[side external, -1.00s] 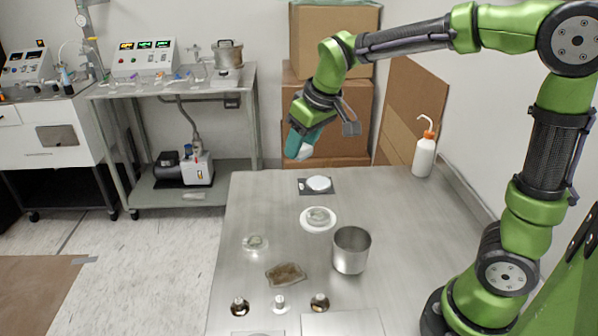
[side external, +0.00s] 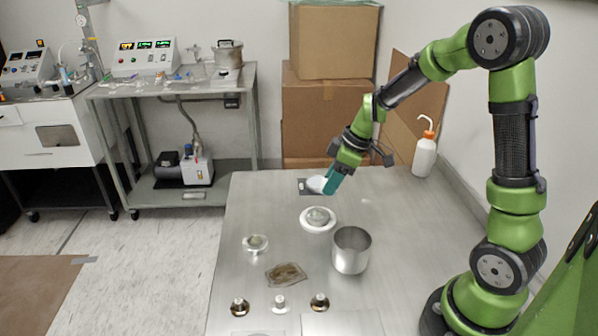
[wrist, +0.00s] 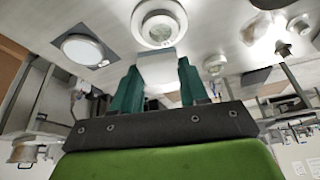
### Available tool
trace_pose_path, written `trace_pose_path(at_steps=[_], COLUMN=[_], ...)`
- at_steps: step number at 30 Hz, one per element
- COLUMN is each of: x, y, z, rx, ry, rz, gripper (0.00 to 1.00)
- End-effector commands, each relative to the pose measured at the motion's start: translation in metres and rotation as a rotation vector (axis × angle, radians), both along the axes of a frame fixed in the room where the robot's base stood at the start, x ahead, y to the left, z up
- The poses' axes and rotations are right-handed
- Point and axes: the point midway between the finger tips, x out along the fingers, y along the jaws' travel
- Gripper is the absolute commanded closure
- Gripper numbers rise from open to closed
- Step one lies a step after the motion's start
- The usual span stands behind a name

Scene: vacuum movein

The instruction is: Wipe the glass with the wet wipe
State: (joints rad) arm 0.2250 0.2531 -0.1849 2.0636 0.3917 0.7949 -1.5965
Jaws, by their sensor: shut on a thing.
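My gripper (side external: 331,184) has teal fingers and points down over the table, above the far side of a white ring (side external: 305,224) with a clear round piece, seemingly the glass (side external: 318,215), in its middle. In the wrist view my gripper (wrist: 158,85) is shut on a white folded piece, seemingly the wet wipe (wrist: 158,68). The wipe is apart from the ring as far as I can tell; in the side view the fingers hide it. The glass (wrist: 159,28) also shows at the top of the wrist view, beyond the fingertips.
A scale with a white disc (side external: 315,183) lies just behind my gripper. A wash bottle (side external: 424,157) is at the back right. The table's left side is mostly clear.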

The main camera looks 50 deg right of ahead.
Motion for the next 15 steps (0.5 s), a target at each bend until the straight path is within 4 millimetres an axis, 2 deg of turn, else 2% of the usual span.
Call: trace_pose_path(at_steps=[6, 15], x=[0.004, 0.004], y=[0.004, 0.005], z=[0.000, -0.010], rx=[-0.002, -0.001], ry=[-0.001, 0.000], rz=[0.201, 0.239], gripper=[0.81, 0.81])
